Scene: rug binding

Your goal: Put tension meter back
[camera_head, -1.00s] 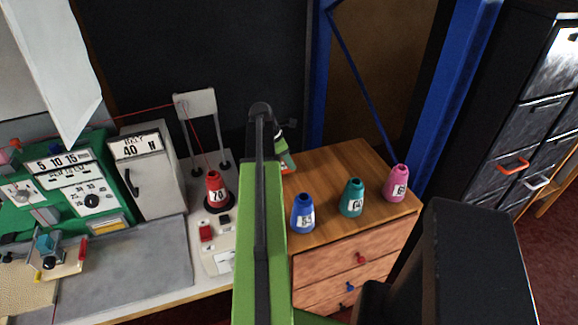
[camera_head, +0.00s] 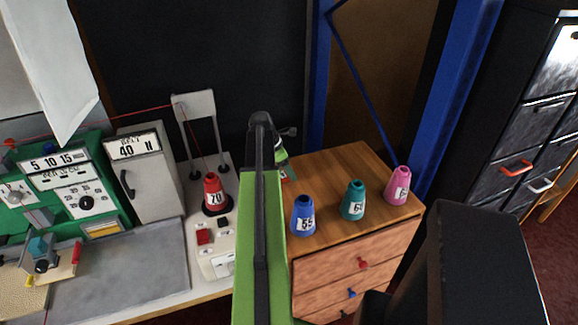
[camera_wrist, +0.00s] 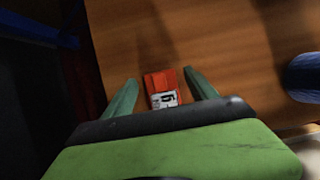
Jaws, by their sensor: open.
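A small orange-red block (camera_wrist: 161,88) with a white label bearing a dark digit lies on the brown wooden top in the wrist view. It looks like the tension meter, but I cannot be sure. My gripper (camera_wrist: 162,84) is open, with one green finger on each side of the block. A gap shows on both sides, so the fingers are not closed on it. In the head view my arm hides most of this spot, and only part of my gripper shows beside the arm, above the cabinet's left end.
The wooden drawer cabinet (camera_head: 330,162) carries blue (camera_head: 303,216), teal (camera_head: 353,200) and pink (camera_head: 398,186) numbered cones to the right. Left stands the workbench (camera_head: 150,265) with a red cone (camera_head: 213,192), a white cabinet (camera_head: 145,175) and a green panel (camera_head: 90,160). Blue posts rise behind.

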